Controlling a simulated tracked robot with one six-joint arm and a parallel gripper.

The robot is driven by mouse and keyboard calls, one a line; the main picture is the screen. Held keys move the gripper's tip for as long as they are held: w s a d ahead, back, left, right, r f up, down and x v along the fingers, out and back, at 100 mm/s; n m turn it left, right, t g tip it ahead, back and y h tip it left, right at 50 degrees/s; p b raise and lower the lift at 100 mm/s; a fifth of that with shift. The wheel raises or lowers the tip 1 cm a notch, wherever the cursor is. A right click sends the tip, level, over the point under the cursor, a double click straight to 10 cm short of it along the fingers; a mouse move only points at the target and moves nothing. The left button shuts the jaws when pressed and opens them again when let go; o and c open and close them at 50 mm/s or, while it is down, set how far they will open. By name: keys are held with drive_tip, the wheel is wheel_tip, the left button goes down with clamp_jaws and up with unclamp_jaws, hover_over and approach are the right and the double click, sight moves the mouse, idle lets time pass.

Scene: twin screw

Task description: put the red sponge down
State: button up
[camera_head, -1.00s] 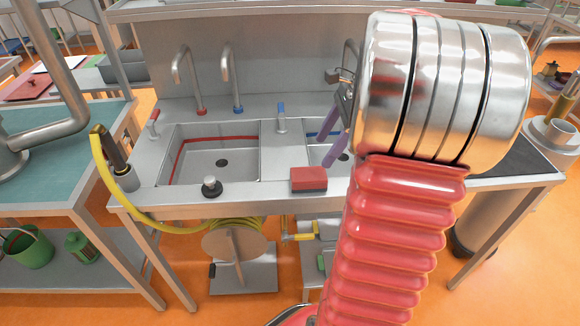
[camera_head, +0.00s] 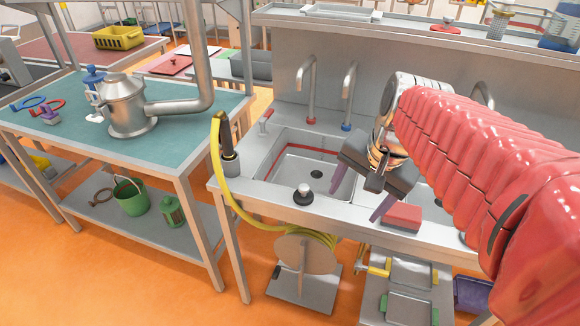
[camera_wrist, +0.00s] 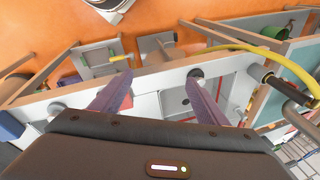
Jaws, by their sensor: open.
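The red sponge (camera_head: 402,216), a red block with a grey lower layer, sits on the front rim of the steel sink unit, right of the left basin. My gripper (camera_head: 362,192) is open, with its two purple fingers spread. In the head view it appears over the left basin's right front side, just left of the sponge. The wrist view shows nothing between the fingers (camera_wrist: 158,80).
A black stopper with a pale knob (camera_head: 303,194) stands on the front rim, left of the sponge. A yellow hose (camera_head: 222,180) runs down to a reel (camera_head: 306,262). Faucets (camera_head: 348,95) rise behind the basin (camera_head: 318,172). A teal table (camera_head: 180,125) stands left.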

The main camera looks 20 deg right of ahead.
drive_tip(key=s+a+n+t, duration=0.2)
drive_tip(key=s+a+n, duration=0.4)
drive_tip(key=a+n, duration=0.3)
drive_tip(key=shift+a+f+n+h, duration=0.3)
drive_tip(key=shift+f+n, duration=0.15)
drive_tip(key=shift+n, duration=0.25)
drive_tip(key=shift+c, duration=0.3)
